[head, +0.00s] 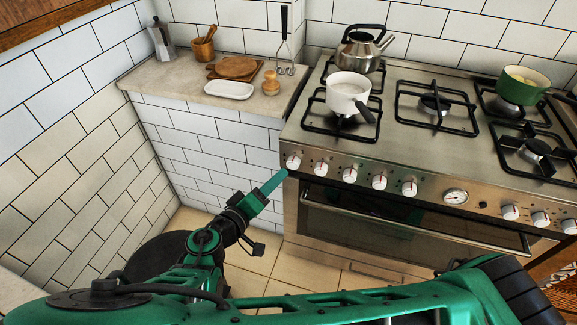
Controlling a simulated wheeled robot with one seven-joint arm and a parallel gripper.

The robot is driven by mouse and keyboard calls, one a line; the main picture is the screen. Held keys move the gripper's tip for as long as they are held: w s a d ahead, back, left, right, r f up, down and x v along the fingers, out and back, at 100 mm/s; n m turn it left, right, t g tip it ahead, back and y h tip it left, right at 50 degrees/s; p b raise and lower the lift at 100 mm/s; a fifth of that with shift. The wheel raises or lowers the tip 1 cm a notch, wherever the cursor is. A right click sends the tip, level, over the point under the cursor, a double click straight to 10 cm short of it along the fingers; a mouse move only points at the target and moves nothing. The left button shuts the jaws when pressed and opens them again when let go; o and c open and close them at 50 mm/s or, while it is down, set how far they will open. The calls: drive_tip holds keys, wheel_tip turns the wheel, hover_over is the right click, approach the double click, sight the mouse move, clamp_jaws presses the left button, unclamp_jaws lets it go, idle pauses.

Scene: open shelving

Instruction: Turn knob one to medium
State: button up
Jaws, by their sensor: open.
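A steel stove has a row of white round knobs along its front panel (430,190). The leftmost knob (293,162) sits at the panel's left end; its exact setting is too small to read. My gripper (282,175) is seen nearly edge-on, with its green fingers pointing up and right at this knob. The fingertips are just below and left of the knob, very close to it; I cannot tell whether they touch it. My gripper is open and holds nothing visible. The second knob (321,168) is close by on the right.
A white saucepan (348,93) stands on the front left burner, its dark handle toward the panel. A kettle (362,50) is behind it and a green pan (522,86) at right. The oven handle (410,222) runs below the knobs. A counter (180,84) holds kitchenware at left.

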sight(290, 165)
drive_tip(key=x, duration=0.8)
drive_tip(key=shift+w+d+f, duration=0.1)
drive_tip(key=shift+w+d, duration=0.15)
drive_tip(key=shift+w, duration=0.1)
drive_tip(key=c, duration=1)
